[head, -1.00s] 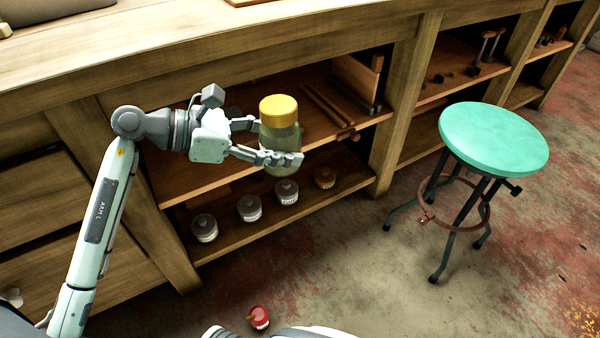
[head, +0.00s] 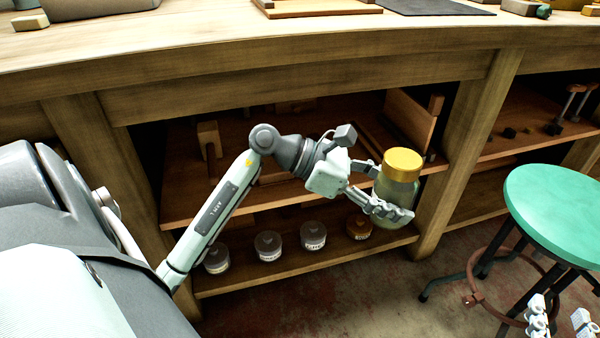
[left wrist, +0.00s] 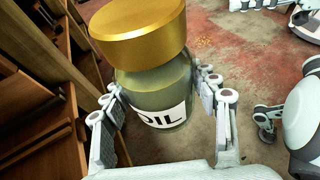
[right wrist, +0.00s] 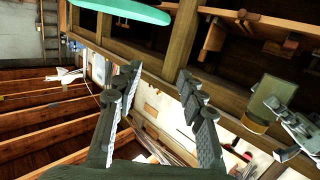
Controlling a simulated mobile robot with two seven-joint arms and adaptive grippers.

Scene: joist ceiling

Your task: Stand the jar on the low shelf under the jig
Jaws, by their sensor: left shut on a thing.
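The jar (head: 394,190) is greenish glass with a gold lid and an "OIL" label, which shows in the left wrist view (left wrist: 160,116). My left gripper (head: 393,206) is shut around its body and holds it about upright, lid up, in front of the bay's right end. The low shelf (head: 290,274) is the bay's bottom board, below and behind the jar. Wooden pieces, one a slanted board (head: 411,128), stand on the shelf above; I cannot tell which is the jig. My right gripper (right wrist: 158,88) is open and empty; its fingers show at the head view's lower right.
Several small lidded jars (head: 313,236) stand in a row on the low shelf, with a brown-lidded one (head: 359,227) at the right end. A bench post (head: 470,150) bounds the bay's right side. A green-topped stool (head: 560,210) stands at the right, near my right gripper.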

